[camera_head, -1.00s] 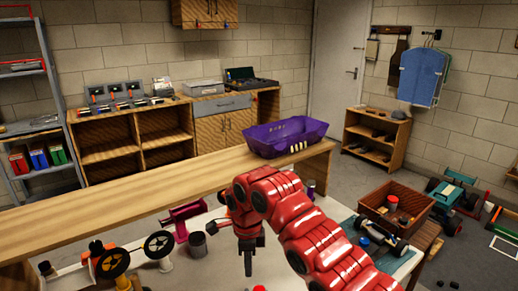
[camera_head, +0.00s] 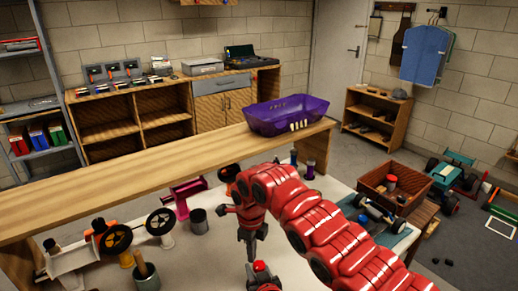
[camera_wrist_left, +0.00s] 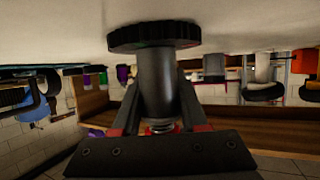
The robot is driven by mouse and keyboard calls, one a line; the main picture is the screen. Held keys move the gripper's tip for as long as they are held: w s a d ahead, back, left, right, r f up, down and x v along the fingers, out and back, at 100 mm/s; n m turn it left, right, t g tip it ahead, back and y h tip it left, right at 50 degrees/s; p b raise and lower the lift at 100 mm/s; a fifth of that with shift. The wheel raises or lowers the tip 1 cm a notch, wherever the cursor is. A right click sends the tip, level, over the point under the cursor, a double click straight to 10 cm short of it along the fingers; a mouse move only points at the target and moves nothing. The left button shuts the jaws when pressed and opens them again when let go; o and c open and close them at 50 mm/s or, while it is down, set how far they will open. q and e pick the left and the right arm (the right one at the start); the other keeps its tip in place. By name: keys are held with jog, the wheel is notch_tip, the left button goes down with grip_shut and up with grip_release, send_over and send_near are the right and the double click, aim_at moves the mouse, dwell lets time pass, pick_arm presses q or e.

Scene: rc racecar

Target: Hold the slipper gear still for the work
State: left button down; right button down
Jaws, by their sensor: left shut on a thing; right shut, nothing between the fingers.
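In the left wrist view, which looks upside down, my left gripper (camera_wrist_left: 158,115) is shut on a dark cylindrical stem. A black toothed disc, the slipper gear (camera_wrist_left: 153,37), sits at the stem's far end, close to the pale tabletop. I cannot tell whether it touches the tabletop. In the head view I cannot clearly pick out the gear.
The white table (camera_head: 205,262) holds a wheeled chassis part (camera_head: 118,240), a dark cup (camera_head: 199,221) and a magenta part (camera_head: 186,196) at left. A purple basket (camera_head: 290,115) stands on the wooden bench behind. A brown crate (camera_head: 390,188) and small car (camera_head: 377,215) are at right.

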jog(key=shift+s+d+f, duration=0.15)
jog(key=shift+s+d, duration=0.2)
jog(key=shift+d, duration=0.05)
dwell(0.9)
jog(key=shift+s+a, duration=0.15)
jog(key=shift+s, duration=0.05)
jog(key=shift+s+a, duration=0.15)
jog(key=shift+s, duration=0.3)
jog(key=shift+a, duration=0.1)
notch_tip(320, 180, up, 6)
jog(key=shift+a, duration=0.45)
dwell(0.5)
